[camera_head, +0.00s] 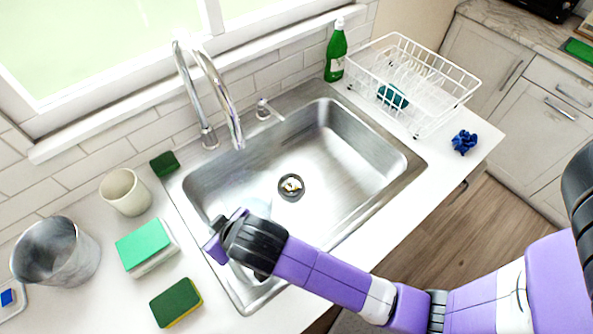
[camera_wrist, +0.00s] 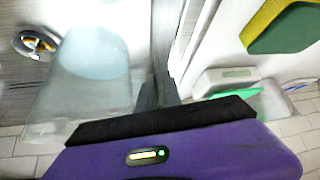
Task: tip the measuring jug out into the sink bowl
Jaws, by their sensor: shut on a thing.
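The measuring jug shows as a pale translucent vessel in the wrist view (camera_wrist: 85,95), with a light blue round area near its upper part. In the head view only a small pale part of the jug (camera_head: 259,207) shows past my gripper (camera_head: 226,237). My gripper is shut on the jug and holds it over the near-left part of the sink bowl (camera_head: 345,150). The drain (camera_head: 291,187) lies beyond it, and also shows at the left of the wrist view (camera_wrist: 38,43). My wrist hides most of the jug, so its exact tilt is unclear.
A chrome tap (camera_head: 215,90) stands behind the bowl. Left on the counter are a metal pot (camera_head: 55,255), a cream cup (camera_head: 125,192), a green-lidded box (camera_head: 146,246) and a sponge (camera_head: 176,302). A dish rack (camera_head: 420,80) and green bottle (camera_head: 336,52) stand far right.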

